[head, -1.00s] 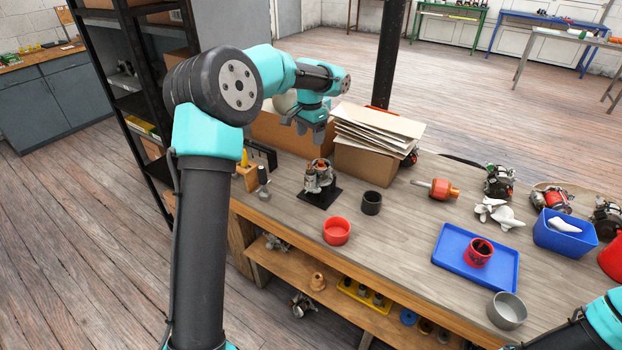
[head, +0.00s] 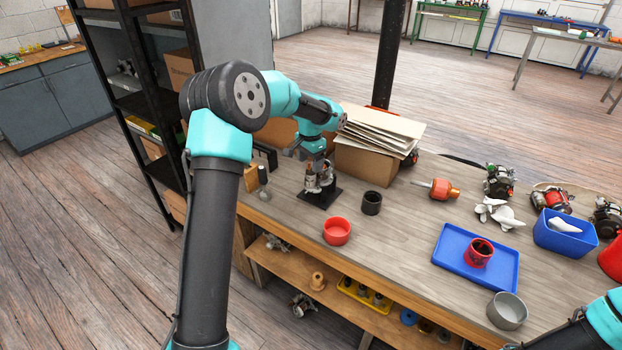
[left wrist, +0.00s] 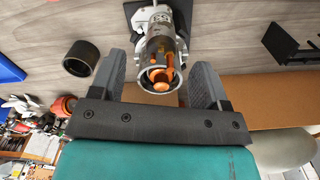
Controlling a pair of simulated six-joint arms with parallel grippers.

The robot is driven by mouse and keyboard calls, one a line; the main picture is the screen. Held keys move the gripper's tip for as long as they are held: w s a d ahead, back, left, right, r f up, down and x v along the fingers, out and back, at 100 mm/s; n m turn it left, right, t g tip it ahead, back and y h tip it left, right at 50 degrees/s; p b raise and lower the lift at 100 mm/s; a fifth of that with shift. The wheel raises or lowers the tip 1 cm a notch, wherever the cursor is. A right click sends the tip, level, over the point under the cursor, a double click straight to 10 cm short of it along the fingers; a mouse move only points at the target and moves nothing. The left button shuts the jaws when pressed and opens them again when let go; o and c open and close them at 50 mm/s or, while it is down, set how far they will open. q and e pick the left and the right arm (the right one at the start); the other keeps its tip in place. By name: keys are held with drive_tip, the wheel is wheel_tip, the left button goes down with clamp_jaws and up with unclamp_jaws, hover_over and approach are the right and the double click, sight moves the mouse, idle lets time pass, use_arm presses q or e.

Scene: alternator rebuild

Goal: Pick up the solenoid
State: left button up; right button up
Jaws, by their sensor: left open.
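A grey metal unit with two upright cylinders, apparently holding the solenoid (head: 326,180), stands on a black square plate (head: 315,200) at the back left of the bench. In the left wrist view a metal cylinder (left wrist: 162,45) with orange parts inside its open end lies between my left gripper's fingers. My left gripper (head: 309,154) is over the unit, pointing down, its jaws open on either side of that cylinder. Gaps show beside both fingers, so it is not gripped. My right arm enters at the bottom right; its gripper is out of frame.
Close by stand a black cup (head: 371,203), a red bowl (head: 337,231) and a cardboard box (head: 362,165) with stacked sheets. A blue tray (head: 452,256) with a red cup lies to the right. The bench middle is mostly clear.

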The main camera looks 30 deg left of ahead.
sight(311, 170)
use_arm(q)
drive_tip(key=shift+w+f, duration=0.15)
drive_tip(key=shift+f, duration=1.2)
drive_tip(key=shift+w+f, duration=0.15)
drive_tip(key=shift+f, duration=1.15)
drive_tip(key=shift+r, duration=0.1)
clamp_jaws()
drive_tip(key=shift+r, duration=0.1)
drive_tip(key=shift+r, duration=0.5)
wheel_tip(311, 170, up, 2)
drive_tip(key=shift+r, duration=0.25)
drive_tip(key=s+d+r, duration=0.1)
drive_tip(key=s+d, duration=0.7)
drive_tip(key=s, duration=0.5)
drive_tip(key=shift+s+d, duration=0.2)
drive_tip(key=shift+s, duration=0.15)
